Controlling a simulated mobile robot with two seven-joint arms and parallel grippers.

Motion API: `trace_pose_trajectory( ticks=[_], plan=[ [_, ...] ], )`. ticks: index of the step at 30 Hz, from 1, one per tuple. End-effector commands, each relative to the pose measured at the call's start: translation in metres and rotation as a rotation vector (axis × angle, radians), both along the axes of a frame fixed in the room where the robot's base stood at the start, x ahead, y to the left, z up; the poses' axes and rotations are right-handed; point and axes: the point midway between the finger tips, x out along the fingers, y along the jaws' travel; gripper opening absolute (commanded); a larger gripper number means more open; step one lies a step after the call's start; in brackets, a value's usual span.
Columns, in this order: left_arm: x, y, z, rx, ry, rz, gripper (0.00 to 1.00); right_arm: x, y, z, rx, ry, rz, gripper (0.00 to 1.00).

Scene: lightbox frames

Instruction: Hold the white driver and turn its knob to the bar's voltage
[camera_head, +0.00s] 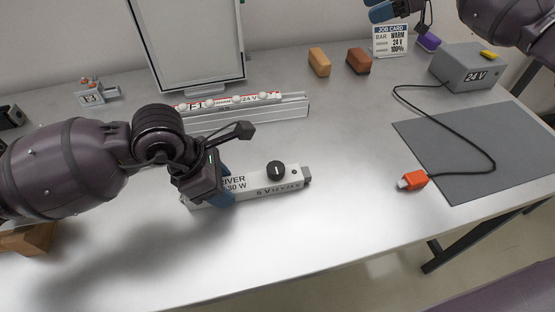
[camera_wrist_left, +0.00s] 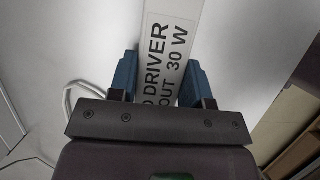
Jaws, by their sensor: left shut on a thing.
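The white driver (camera_head: 259,187) lies along the table's front middle in the head view, its right end pointing right. Its black knob (camera_head: 276,170) has a pale pointer mark; its exact setting is too small to tell. Voltage marks, including 24 V, are printed below the knob. My left gripper (camera_head: 212,195) is shut on the driver's left part. In the left wrist view, its blue fingers flank the driver (camera_wrist_left: 166,45). The bar (camera_head: 238,101), marked 24 V, lies at the back in the metal channel. My right gripper (camera_head: 382,9) is at the top edge, partly cut off, away from the knob.
The job card (camera_head: 391,41) reads bar warm, 24 V, 100%. A grey 24 V supply box (camera_head: 468,72) has a black cable to an orange connector (camera_head: 414,181) by a grey mat (camera_head: 470,130). Orange and brown blocks (camera_head: 319,62) stand behind. The centre right table is clear.

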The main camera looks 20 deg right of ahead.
Motion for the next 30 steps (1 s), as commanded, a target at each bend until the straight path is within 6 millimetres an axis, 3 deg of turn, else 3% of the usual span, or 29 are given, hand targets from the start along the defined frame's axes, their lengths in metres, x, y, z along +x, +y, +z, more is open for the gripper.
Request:
trace_pose_trajectory(
  ticks=[1, 6, 12, 19, 30],
  plan=[
    [0.000, 0.000, 0.000, 0.000, 0.000, 0.000, 0.14, -0.012, 0.031, -0.011, -0.015, 0.023, 0.092, 0.60],
    [0.000, 0.000, 0.000, 0.001, 0.001, 0.000, 0.14, -0.062, 0.115, -0.038, -0.081, 0.085, 0.383, 0.60],
    [0.000, 0.000, 0.000, 0.001, 0.001, 0.001, 0.14, -0.130, 0.188, -0.058, -0.174, 0.120, 0.699, 0.60],
    [0.000, 0.000, 0.000, 0.001, 0.001, 0.001, 0.14, -0.187, 0.227, -0.068, -0.263, 0.118, 0.930, 0.60],
    [0.000, 0.000, 0.000, 0.001, 0.001, 0.000, 0.14, -0.213, 0.245, -0.084, -0.292, 0.115, 1.000, 0.60]
  ],
)
